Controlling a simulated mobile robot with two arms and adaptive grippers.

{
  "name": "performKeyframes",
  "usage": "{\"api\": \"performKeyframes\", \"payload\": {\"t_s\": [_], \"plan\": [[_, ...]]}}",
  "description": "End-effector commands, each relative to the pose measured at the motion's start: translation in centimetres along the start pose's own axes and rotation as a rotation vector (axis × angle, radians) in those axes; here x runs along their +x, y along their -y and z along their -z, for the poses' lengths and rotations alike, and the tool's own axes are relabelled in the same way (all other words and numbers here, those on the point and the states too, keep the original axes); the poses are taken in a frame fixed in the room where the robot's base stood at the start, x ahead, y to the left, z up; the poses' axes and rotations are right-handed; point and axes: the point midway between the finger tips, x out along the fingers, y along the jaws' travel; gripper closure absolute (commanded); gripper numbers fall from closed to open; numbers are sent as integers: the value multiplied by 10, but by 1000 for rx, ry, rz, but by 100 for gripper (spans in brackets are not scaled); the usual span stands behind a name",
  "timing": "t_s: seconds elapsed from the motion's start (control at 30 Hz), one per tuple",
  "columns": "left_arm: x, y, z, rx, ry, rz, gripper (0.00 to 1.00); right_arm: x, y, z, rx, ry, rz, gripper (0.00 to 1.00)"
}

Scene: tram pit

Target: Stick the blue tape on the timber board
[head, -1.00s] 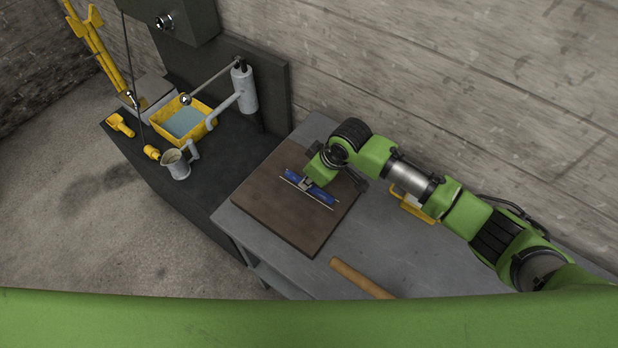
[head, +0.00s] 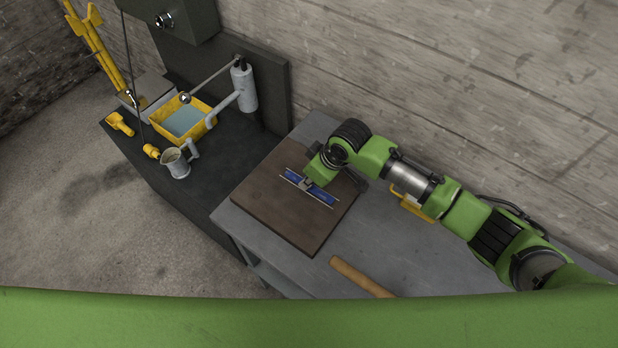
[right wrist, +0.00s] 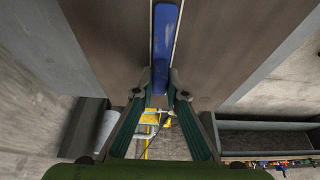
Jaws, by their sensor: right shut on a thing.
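The brown timber board (head: 262,213) lies flat on a grey table, with two thin pale lines marked on it. The blue tape (head: 323,194) is a short strip at the board, lying between and along these lines. My right gripper (head: 305,184) is shut on the tape near its middle and hides that part. In the right wrist view the blue tape (right wrist: 165,45) runs up from between the fingertips of my right gripper (right wrist: 160,88), with a pale line beside it. I cannot tell whether the tape touches the board. My left gripper is not in view.
A wooden rod (head: 358,277) lies on the grey table (head: 385,255) near its front edge. A yellow item (head: 414,207) is partly behind my right arm. On the dark bench at left stand a yellow basin (head: 160,125) and a metal jug (head: 178,168).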

Motion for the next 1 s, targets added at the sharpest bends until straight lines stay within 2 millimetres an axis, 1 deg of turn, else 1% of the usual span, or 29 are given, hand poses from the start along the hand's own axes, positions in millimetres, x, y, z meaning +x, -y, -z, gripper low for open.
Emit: {"api": "performKeyframes", "payload": {"t_s": [0.1,0.13,0.2,0.53,0.67,0.77,0.87,1.0], "plan": [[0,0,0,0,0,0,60,-1,0,1,0,-2,0,100],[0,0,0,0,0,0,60,-1,0,1,0,-2,0,85],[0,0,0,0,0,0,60,-1,0,1,0,-2,0,68],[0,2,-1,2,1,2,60,-1,0,0,0,-1,0,68],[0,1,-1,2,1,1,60,-8,0,1,-1,-2,0,68],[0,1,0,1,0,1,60,-22,-1,1,-2,-4,-1,68],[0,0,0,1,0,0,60,-42,-1,1,-2,-4,-2,68],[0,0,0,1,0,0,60,-73,-1,1,-2,-4,-3,68]]}}
